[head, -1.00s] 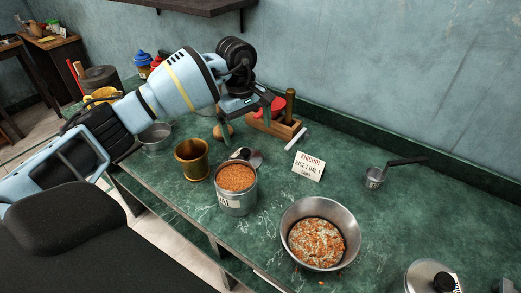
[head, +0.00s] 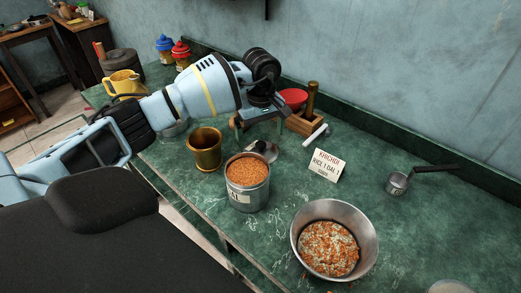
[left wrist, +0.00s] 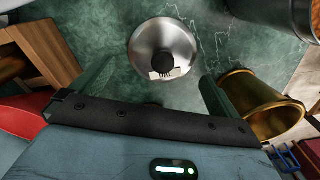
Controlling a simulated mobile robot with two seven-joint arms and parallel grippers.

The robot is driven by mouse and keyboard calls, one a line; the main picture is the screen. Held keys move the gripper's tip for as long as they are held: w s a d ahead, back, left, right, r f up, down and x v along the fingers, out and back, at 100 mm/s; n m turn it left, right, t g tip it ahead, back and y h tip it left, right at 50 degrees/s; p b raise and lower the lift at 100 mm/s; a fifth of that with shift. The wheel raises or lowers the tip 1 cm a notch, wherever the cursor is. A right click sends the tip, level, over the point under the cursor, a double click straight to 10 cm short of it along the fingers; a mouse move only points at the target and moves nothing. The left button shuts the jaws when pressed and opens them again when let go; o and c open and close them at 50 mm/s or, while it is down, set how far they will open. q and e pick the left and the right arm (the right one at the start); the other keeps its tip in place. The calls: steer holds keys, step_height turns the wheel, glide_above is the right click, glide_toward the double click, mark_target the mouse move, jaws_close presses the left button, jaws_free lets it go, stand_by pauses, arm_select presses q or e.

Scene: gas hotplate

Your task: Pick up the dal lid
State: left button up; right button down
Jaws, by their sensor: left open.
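The dal lid (head: 268,154) is a round steel lid with a dark knob. It lies on the green counter just behind the steel dal tin (head: 248,196), which is open and full of orange dal. In the left wrist view the dal lid (left wrist: 148,40) is knob up with a small "DAL" label. My left gripper (head: 259,135) is open and empty above the lid. In the left wrist view the left gripper's fingers (left wrist: 158,72) are spread wide, with the lid ahead, roughly centred between them and apart from both. My right gripper is not in view.
A brass pot (head: 205,152) stands close beside the lid. A wooden rack (head: 303,124), red bowl (head: 294,97) and white card (head: 326,165) are nearby. A steel bowl of grain mix (head: 301,238) is at the front. A ladle (head: 398,183) lies right, with clear counter around it.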

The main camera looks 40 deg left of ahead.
mark_target(261, 144)
arm_select(q)
steer(key=f, duration=0.4)
steer(key=shift+s+d, duration=0.15)
steer(key=shift+s, duration=0.1)
